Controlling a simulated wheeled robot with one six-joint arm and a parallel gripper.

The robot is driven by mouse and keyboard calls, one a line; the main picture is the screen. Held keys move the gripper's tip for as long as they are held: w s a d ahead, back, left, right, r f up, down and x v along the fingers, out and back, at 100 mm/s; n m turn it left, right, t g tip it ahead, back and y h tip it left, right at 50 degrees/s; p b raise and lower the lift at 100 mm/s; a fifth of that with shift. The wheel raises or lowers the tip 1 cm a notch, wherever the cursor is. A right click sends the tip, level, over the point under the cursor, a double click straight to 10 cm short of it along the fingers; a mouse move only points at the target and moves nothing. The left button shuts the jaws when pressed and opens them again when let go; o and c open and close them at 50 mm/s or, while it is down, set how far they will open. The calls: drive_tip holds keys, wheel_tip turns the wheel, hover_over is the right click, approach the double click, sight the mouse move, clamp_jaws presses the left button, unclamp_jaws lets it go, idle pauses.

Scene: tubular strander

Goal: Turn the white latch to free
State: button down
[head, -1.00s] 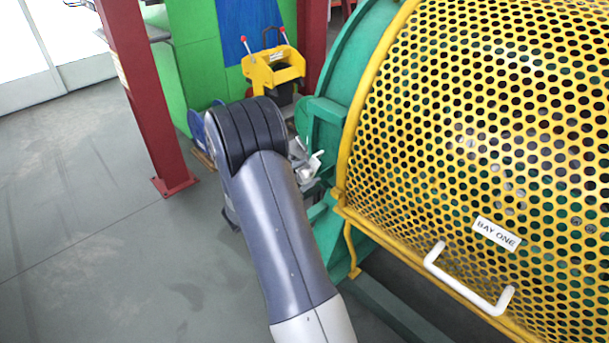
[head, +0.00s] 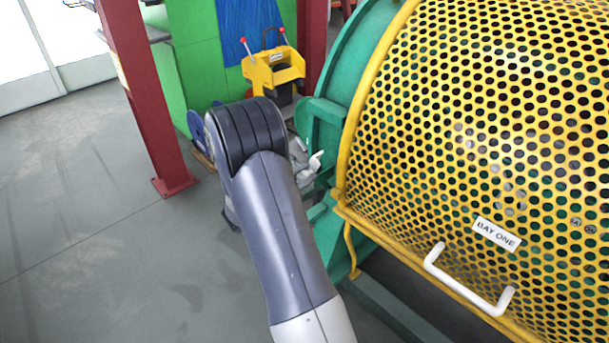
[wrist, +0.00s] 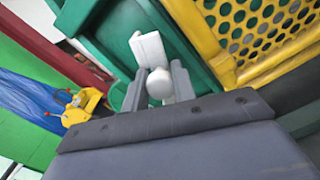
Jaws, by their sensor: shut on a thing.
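The white latch (wrist: 148,50) is in the upper middle of the wrist view, against a green panel. It has a flat plate and a rounded knob (wrist: 160,84). My gripper (wrist: 159,88) is shut on the knob, with one grey finger on each side. In the head view, a small white part of the latch (head: 316,160) shows beside the green frame, just right of my arm. My arm hides most of my gripper there.
The yellow perforated guard (head: 470,130) with its white handle (head: 470,285) fills the right side. A yellow device (head: 272,70) stands behind my arm. A red post (head: 145,100) is at left. Grey floor (head: 90,240) is clear at lower left.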

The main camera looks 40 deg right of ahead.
drive_tip(key=n+p, duration=0.1)
drive_tip(key=w+r+n+p, duration=0.1)
drive_tip(key=shift+w+a+p, duration=0.1)
drive_tip(key=shift+w+p, duration=0.1)
drive_tip(key=shift+p, duration=0.1)
drive_tip(key=shift+w+f+n+p, duration=0.15)
drive_tip(key=shift+w+n+p, duration=0.7)
drive_tip(key=shift+n, duration=0.65)
drive_tip(key=c, duration=1.2)
unclamp_jaws()
drive_tip(key=shift+o, duration=0.2)
drive_tip(key=a, duration=1.1)
drive_tip(key=shift+s, duration=0.4)
